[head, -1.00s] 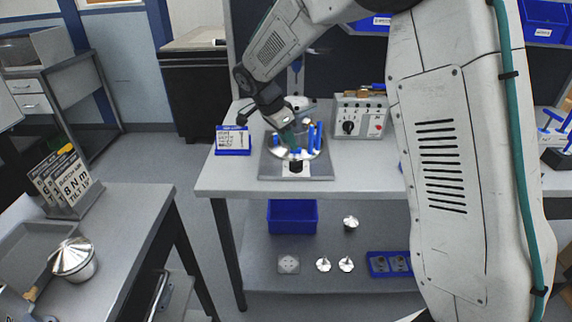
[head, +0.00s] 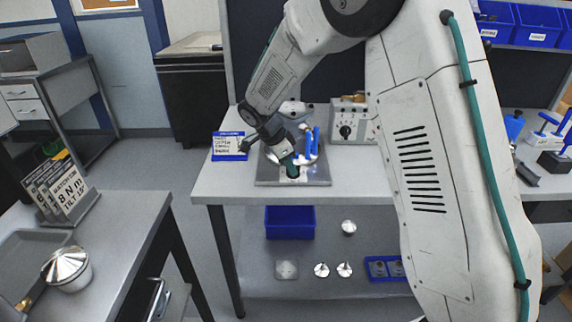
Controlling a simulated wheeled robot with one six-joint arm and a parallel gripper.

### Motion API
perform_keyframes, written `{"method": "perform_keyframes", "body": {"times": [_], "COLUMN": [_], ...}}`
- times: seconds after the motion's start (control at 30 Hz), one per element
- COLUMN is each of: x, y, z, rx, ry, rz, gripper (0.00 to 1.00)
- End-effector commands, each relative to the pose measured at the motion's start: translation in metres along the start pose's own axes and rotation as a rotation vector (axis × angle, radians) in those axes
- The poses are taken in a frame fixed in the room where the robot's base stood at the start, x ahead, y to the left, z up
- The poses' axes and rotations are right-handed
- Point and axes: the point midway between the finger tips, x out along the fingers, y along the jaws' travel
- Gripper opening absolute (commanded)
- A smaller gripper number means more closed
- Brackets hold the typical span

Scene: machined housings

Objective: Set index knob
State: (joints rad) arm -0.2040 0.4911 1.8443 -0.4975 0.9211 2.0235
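My gripper (head: 291,168) points down at the front part of a grey fixture plate (head: 318,176) on the middle bench. Its tip covers the spot of the small black index knob at the plate's front, so the knob is hidden. I cannot tell whether the fingers touch or close on it. Behind it, a round metal housing with upright blue clamps (head: 315,140) stands on the plate, partly hidden by my arm.
A grey control box (head: 358,118) with a black dial stands right of the fixture. A blue-framed sign (head: 228,147) stands left of it. The lower shelf holds a blue bin (head: 290,222) and small metal parts. A left table carries a lidded metal pot (head: 67,268).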

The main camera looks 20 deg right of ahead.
Motion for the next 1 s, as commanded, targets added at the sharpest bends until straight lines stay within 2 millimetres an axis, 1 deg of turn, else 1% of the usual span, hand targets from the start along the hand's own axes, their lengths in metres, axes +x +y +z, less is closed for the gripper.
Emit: {"method": "perform_keyframes", "body": {"times": [0.07,0.1,0.13,0.17,0.2,0.33,0.37,0.67,0.87,1.0], "x": [-0.0001,-0.0001,-0.0001,-0.0002,-0.0002,-0.0005,-0.0035,-0.0023,-0.002,-0.0019], "y": [0.0,0.0,0.0,0.0,-0.0001,-0.0006,-0.0015,-0.0013,0.0006,0.0025], "z": [-0.0002,-0.0002,-0.0003,-0.0003,-0.0002,-0.0003,0.0074,0.0014,-0.0004,-0.0016], "rx": [0.0,0.0,0.0,0.0,0.0,0.0,-0.002,-0.047,-0.156,-0.266], "ry": [0.0,0.0,0.0,0.0,0.0,-0.001,-0.001,-0.002,-0.001,0.0], "rz": [0.0,0.0,0.0,0.0,0.0,-0.002,-0.003,-0.027,-0.073,-0.119], "gripper": [0.34,0.28,0.2,0.11,0.0,0.0,0.0,0.0,0.0,0.0]}}
